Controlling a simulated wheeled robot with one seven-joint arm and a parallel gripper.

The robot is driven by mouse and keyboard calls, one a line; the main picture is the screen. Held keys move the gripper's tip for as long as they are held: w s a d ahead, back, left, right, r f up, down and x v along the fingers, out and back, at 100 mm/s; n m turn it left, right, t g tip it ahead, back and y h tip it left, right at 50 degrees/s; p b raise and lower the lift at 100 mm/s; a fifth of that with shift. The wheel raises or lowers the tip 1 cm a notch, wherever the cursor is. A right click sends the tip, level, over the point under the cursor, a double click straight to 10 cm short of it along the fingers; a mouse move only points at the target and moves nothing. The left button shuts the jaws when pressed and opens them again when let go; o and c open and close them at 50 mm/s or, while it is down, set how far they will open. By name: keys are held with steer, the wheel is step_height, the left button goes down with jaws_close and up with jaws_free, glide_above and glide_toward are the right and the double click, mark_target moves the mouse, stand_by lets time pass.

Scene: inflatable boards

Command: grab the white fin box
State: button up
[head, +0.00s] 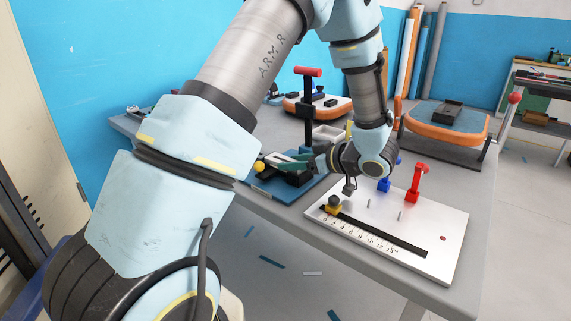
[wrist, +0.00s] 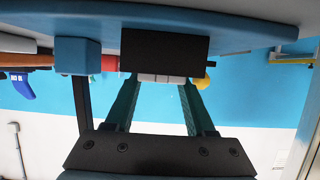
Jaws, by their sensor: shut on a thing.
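My gripper (wrist: 162,84) has its two green fingers on either side of a pale grey-white piece, which looks like the white fin box (wrist: 160,78). It is shut on this piece; only a narrow strip shows. A black block (wrist: 165,52) hides the rest of it, beside a flat blue board. In the head view my gripper (head: 285,160) reaches left, low over the blue board (head: 262,187) with black fittings.
A yellow ball (head: 259,166) is close to my fingers. A black post with a red handle (head: 308,72) stands behind. Orange-rimmed boards (head: 450,120) are farther back.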

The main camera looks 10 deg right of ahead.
jaws_close()
